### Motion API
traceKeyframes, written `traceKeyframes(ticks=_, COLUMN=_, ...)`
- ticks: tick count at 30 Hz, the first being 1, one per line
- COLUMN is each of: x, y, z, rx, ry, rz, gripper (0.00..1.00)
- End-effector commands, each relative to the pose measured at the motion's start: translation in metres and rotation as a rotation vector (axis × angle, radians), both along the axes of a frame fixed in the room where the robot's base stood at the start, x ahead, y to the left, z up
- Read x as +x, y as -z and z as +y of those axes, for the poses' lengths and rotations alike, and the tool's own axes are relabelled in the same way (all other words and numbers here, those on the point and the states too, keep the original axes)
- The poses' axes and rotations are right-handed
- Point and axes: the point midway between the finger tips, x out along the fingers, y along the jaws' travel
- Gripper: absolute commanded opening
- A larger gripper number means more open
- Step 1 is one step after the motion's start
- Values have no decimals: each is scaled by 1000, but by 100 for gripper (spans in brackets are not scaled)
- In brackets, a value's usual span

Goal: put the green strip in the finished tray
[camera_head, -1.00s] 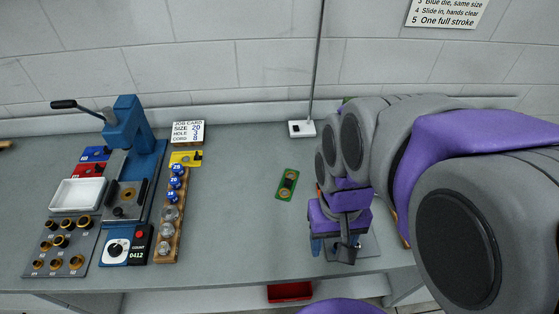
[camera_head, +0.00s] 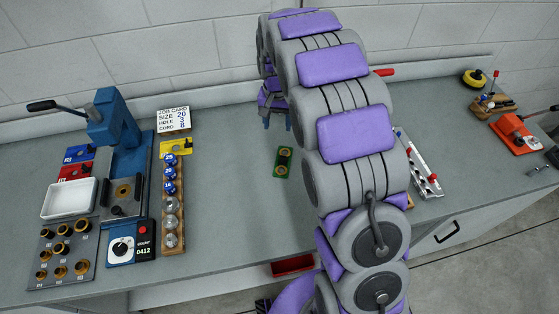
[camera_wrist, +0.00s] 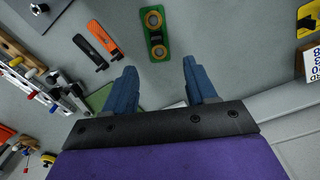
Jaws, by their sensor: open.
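The green strip (camera_head: 284,162), with two brass-coloured rings, lies flat on the grey bench right of the bead rack. It also shows at the top of the wrist view (camera_wrist: 157,35), beyond my fingertips. My gripper (camera_head: 278,122) is open and empty, with its blue fingers above the bench behind the strip in the head view. In the wrist view my fingers (camera_wrist: 160,72) are apart with bare bench between them. No tray is readably marked as finished; a white tray (camera_head: 68,199) stands at the left and a red tray (camera_head: 293,265) sits low at the bench front.
A blue press (camera_head: 117,130), a ring plate (camera_head: 62,248) and a bead rack (camera_head: 173,203) fill the left. Orange (camera_wrist: 103,38) and dark (camera_wrist: 88,52) strips lie near the green one. A white rack (camera_head: 420,165) and red tool (camera_head: 515,132) stand right. My arm hides the middle bench.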

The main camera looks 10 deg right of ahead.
Motion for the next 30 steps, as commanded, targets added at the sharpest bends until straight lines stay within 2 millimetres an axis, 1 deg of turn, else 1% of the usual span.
traceKeyframes(ticks=1, x=7, y=5, z=-2, rx=4, ry=8, rz=-2, gripper=56)
traceKeyframes(ticks=4, x=14, y=11, z=-6, rx=9, ry=16, rz=-6, gripper=56)
traceKeyframes(ticks=8, x=17, y=18, z=-9, rx=13, ry=19, rz=-7, gripper=56)
traceKeyframes(ticks=11, x=16, y=30, z=-6, rx=10, ry=19, rz=-5, gripper=56)
traceKeyframes(ticks=14, x=17, y=47, z=-2, rx=5, ry=19, rz=-6, gripper=56)
traceKeyframes(ticks=18, x=16, y=76, z=2, rx=1, ry=18, rz=-4, gripper=56)
traceKeyframes(ticks=24, x=16, y=115, z=-3, rx=5, ry=18, rz=-3, gripper=56)
traceKeyframes(ticks=27, x=17, y=128, z=-6, rx=8, ry=18, rz=-8, gripper=56)
traceKeyframes(ticks=30, x=17, y=134, z=-9, rx=11, ry=19, rz=-10, gripper=56)
